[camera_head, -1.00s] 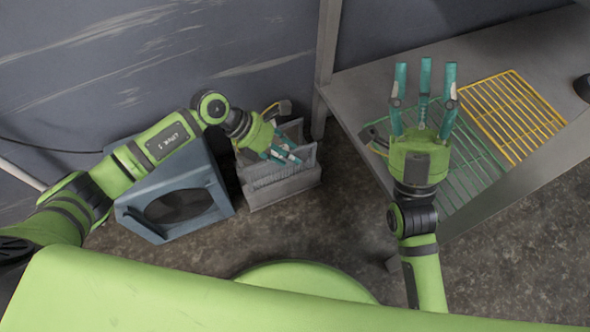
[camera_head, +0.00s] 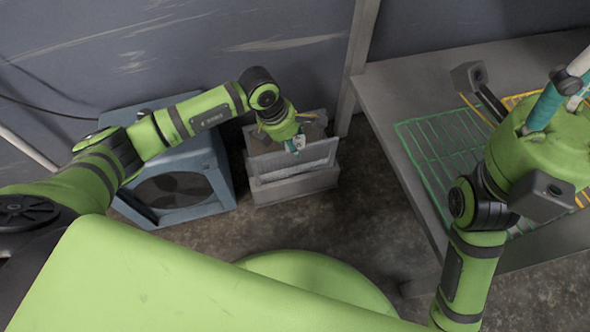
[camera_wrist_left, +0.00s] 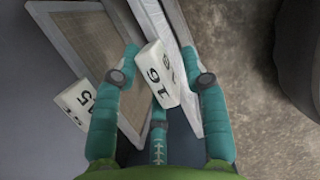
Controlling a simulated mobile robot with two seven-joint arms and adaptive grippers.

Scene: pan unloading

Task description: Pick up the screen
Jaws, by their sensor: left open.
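Framed screens (camera_head: 318,158) stand upright in a grey box (camera_head: 305,187) on the floor. In the left wrist view, one screen (camera_wrist_left: 196,100) shows as a pale edge beside a white tag (camera_wrist_left: 160,75) that reads 16.
A blue-grey housing with a round dark opening (camera_head: 212,190) stands left of the box. A table (camera_head: 400,95) on the right holds a green rack (camera_head: 430,150) and a yellow rack (camera_head: 520,98). A post (camera_head: 357,65) rises behind the box. Floor in front is clear.

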